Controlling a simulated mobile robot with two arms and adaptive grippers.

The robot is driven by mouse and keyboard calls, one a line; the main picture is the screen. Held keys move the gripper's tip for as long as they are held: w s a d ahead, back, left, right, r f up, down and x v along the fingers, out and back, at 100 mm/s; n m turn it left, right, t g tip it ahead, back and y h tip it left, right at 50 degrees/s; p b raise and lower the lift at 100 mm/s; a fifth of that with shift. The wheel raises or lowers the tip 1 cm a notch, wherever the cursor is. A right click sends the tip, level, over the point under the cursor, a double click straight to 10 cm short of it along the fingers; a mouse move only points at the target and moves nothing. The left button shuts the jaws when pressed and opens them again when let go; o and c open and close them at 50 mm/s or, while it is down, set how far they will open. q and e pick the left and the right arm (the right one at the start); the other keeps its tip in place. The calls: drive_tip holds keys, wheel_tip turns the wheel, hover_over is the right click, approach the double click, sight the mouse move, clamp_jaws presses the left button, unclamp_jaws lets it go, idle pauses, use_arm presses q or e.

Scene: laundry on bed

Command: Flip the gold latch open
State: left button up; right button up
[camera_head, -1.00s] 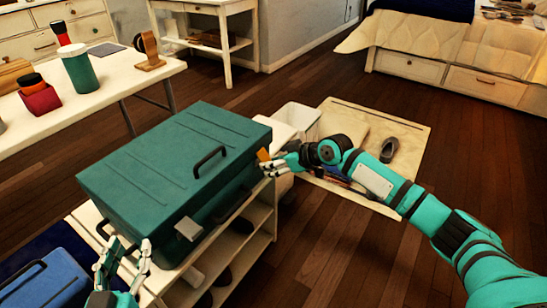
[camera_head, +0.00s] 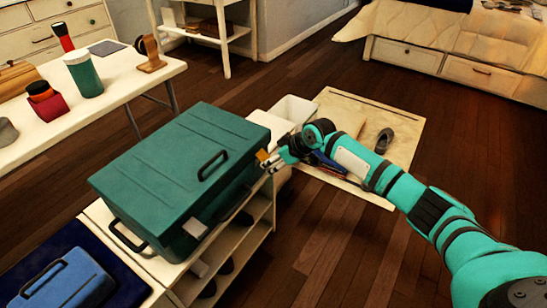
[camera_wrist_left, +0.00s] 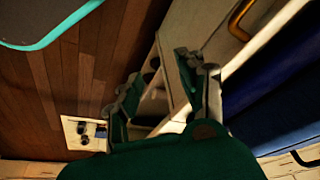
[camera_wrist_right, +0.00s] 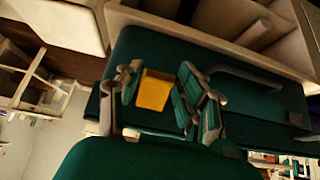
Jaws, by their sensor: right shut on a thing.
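The dark green toolbox (camera_head: 160,165) stands with its lid down on a white shelf unit. The gold latch (camera_head: 262,156) is at the right end of its front side; it also shows as a yellow plate in the right wrist view (camera_wrist_right: 154,90). My right gripper (camera_head: 270,162) is at this latch, its fingers (camera_wrist_right: 158,98) on either side, shut on it. A pale silver latch (camera_head: 195,227) is nearer on the same side. My left gripper (camera_wrist_left: 160,108) shows only in its wrist view, fingers apart and empty.
A blue case (camera_head: 65,280) lies at the lower left. The white shelf unit (camera_head: 262,232) has open shelves below the toolbox. A white bin (camera_head: 297,108) and a pale mat (camera_head: 408,130) with a shoe (camera_head: 384,140) are beyond my right arm. Wooden floor is clear at right.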

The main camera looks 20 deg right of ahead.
use_arm(q)
drive_tip(key=s+f+p, duration=0.3)
drive_tip(key=f, duration=0.8)
drive_tip(key=s+f+g+p, duration=0.1)
drive_tip(key=s+f+p, duration=0.2)
drive_tip(key=f, duration=0.9)
drive_tip(key=shift+s+a+g+p, duration=0.2)
drive_tip(key=shift+a+g+p, duration=0.1)
drive_tip(key=shift+a+p, duration=0.05)
use_arm(e)
drive_tip(key=shift+a+r+g+h, duration=0.1)
drive_tip(key=shift+r+g+h, duration=0.7)
drive_tip(key=shift+g, duration=0.35)
drive_tip(key=shift+r+g+h, duration=0.65)
drive_tip(key=shift+g+h, duration=0.25)
drive_tip(key=shift+g, duration=0.25)
drive_tip(key=o, duration=1)
drive_tip(key=shift+w, duration=0.1)
drive_tip(key=shift+o, duration=0.2)
wheel_tip(320, 180, up, 12)
drive_tip(key=s+d, duration=0.1)
drive_tip(key=shift+s, duration=0.25)
